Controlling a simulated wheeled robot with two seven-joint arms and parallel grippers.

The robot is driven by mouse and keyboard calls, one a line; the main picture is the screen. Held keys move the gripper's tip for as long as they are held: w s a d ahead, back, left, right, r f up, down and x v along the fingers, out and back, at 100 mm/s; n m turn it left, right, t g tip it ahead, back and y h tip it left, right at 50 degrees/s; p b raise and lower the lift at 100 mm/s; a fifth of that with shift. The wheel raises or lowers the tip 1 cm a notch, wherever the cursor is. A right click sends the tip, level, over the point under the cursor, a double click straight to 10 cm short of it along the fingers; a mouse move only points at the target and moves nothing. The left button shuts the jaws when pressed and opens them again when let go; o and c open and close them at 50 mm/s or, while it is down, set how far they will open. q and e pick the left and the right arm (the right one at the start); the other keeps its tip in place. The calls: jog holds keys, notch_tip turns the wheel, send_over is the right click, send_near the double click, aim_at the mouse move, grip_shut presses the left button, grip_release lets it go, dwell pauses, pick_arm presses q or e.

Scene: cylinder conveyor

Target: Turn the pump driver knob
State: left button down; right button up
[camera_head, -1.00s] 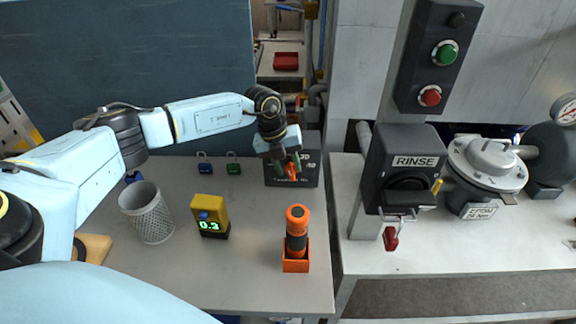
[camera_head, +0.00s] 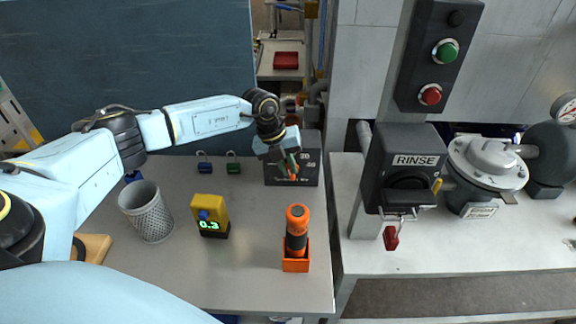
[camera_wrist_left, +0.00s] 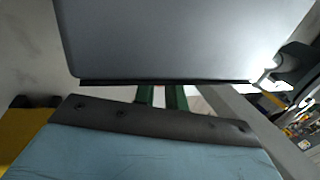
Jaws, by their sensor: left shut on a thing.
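The pump driver is a dark box (camera_head: 311,173) at the back right of the table in the head view. Its front carries a dial scale with white numbers. An orange-red knob (camera_head: 292,166) is at its front, mostly covered by my gripper. My left gripper (camera_head: 289,168), with green fingers, reaches down to the front of the box and is shut on the knob. In the left wrist view the green fingers (camera_wrist_left: 161,96) run in under the edge of a large grey surface (camera_wrist_left: 180,40); the knob itself is hidden there. My right gripper is not in view.
An orange-and-black torch-like tool stands in an orange holder (camera_head: 296,264). A yellow meter (camera_head: 210,214) reads 0.3, beside a mesh cup (camera_head: 147,212). Two small padlocks (camera_head: 233,164) stand behind. A RINSE switch box (camera_head: 376,172) is to the right. The front middle of the table is clear.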

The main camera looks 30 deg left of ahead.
pick_arm(q)
jog(key=t+h+b, duration=0.1)
jog(key=a+t+h+b, duration=0.1)
jog(key=h+b, duration=0.1)
jog(key=f+t+h+b, duration=0.1)
jog(key=h+b, duration=0.1)
jog(key=shift+s+a+f, duration=0.1)
jog(key=shift+s+a, duration=0.1)
jog(key=shift+s, duration=0.1)
jog(key=shift+t+h+b, duration=0.4)
jog(key=shift+b, duration=0.1)
jog(key=c, duration=1.4)
grip_release()
jog(key=shift+c, duration=0.2)
jog(key=v, duration=1.3)
jog(key=shift+a+r, duration=0.15)
jog(key=shift+r, duration=0.1)
